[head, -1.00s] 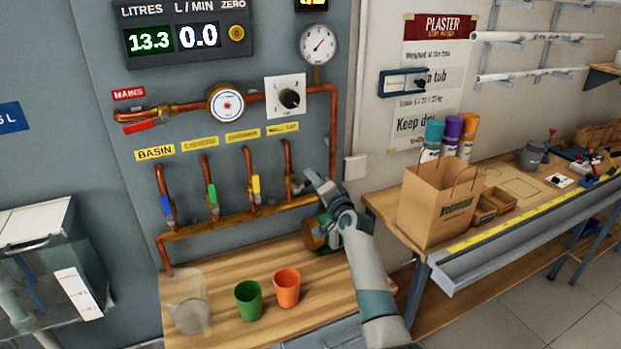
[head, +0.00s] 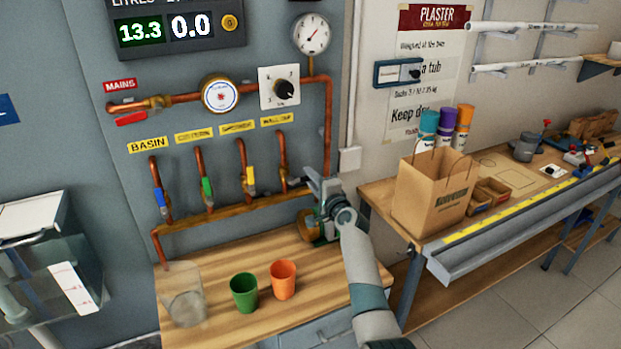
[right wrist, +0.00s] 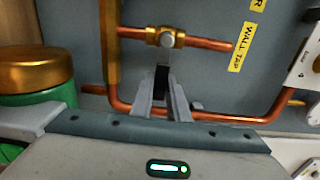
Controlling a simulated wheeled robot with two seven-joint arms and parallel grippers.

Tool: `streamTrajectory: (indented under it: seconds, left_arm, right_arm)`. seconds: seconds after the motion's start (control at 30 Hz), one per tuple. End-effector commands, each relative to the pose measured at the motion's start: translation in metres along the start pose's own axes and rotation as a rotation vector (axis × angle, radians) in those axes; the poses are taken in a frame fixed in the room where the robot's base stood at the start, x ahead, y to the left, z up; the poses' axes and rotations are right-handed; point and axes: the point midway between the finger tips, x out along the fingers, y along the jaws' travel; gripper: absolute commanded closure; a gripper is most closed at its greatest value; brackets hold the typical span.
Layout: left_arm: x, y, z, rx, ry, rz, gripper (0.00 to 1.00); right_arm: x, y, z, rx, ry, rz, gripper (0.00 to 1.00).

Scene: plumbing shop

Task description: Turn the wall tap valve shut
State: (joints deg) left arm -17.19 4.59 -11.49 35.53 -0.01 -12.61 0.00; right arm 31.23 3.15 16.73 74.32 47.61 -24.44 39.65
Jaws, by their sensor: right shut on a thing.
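The wall tap valve (head: 284,178) is the rightmost of the row of valves on the wall. Its brass body (right wrist: 165,38) sits on a copper pipe under the yellow WALL TAP label (right wrist: 242,47). Its black lever (right wrist: 161,78) stands out sideways, across the line of the pipe. My right gripper (head: 309,182) is at the lever's outer end, to the right of the valve. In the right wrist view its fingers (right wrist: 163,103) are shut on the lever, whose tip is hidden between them. My left gripper is not in view.
The meter display (head: 175,30) reads 13.3 litres and 0.0 L/min. Valves with blue, green and yellow levers stand to the left. Below are a clear jug (head: 184,300), a green cup (head: 244,292) and an orange cup (head: 283,279). A paper bag (head: 432,195) stands right.

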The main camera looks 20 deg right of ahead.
Motion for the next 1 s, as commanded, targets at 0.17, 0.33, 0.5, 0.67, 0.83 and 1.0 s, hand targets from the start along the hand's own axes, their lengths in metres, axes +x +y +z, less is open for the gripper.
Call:
streamTrajectory:
  seconds: [0.17, 0.33, 0.5, 0.67, 0.83, 1.0]
  left_arm:
    - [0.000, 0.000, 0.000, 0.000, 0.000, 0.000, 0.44]
    - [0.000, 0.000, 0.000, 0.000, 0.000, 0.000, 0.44]
    - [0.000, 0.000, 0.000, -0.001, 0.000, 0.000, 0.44]
    - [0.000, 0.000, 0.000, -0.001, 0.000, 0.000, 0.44]
    - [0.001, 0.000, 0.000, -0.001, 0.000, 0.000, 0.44]
    - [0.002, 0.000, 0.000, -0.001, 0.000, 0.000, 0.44]
  right_arm:
    - [0.000, 0.001, 0.000, 0.006, 0.000, 0.001, 1.00]
    - [0.000, 0.001, 0.000, 0.004, 0.000, 0.002, 0.66]
    - [0.000, 0.001, 0.000, 0.002, 0.000, 0.001, 0.66]
    - [-0.002, 0.001, 0.000, 0.001, -0.001, 0.001, 0.66]
    - [-0.011, 0.002, 0.001, 0.000, -0.001, 0.002, 0.66]
    - [-0.029, 0.002, 0.000, 0.000, 0.000, 0.001, 0.66]
